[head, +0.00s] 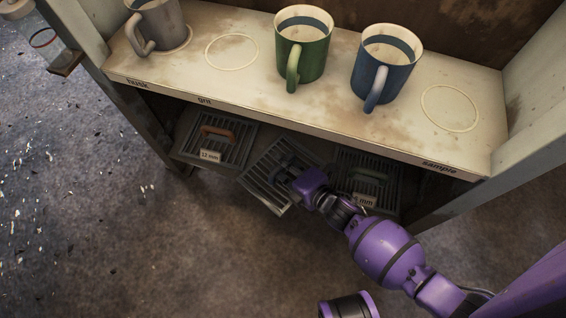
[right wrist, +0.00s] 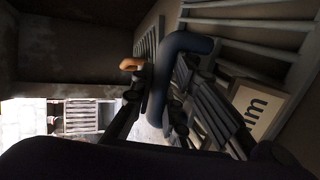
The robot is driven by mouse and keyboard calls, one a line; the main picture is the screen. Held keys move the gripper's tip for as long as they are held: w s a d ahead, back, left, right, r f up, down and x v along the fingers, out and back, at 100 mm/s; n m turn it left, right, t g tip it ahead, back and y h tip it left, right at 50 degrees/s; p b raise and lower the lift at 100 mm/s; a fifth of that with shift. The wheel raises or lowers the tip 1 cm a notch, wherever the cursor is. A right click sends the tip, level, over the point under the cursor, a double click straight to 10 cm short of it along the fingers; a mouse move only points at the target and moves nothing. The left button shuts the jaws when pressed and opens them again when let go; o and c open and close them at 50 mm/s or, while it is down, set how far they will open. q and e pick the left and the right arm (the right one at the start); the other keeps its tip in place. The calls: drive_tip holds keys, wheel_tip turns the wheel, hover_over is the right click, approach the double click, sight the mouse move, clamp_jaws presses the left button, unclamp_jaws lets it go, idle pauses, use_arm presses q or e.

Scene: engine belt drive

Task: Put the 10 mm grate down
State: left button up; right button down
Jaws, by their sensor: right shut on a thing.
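A slatted metal grate (head: 262,186) is at the middle of the low shelf, askew, its near end sticking out past the neighbouring grates. Its size label does not show in the head view. My right gripper (head: 287,172) is shut on its dark handle. In the right wrist view the dark blue handle (right wrist: 184,42) runs between the fingers of my right gripper (right wrist: 155,105). Whether the grate touches the shelf I cannot tell. My left gripper is not in view.
A 12 mm grate (head: 229,137) with an orange handle lies left on the low shelf. Another grate (head: 385,161), its label partly hidden, lies right. Above, the upper shelf (head: 335,110) overhangs, bearing a grey mug (head: 165,24), green mug (head: 306,50) and blue mug (head: 396,62).

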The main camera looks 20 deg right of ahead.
drive_tip(key=c, duration=1.8)
unclamp_jaws()
drive_tip(key=shift+f, duration=0.1)
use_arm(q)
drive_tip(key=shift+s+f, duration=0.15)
use_arm(e)
drive_tip(key=shift+o, duration=0.4)
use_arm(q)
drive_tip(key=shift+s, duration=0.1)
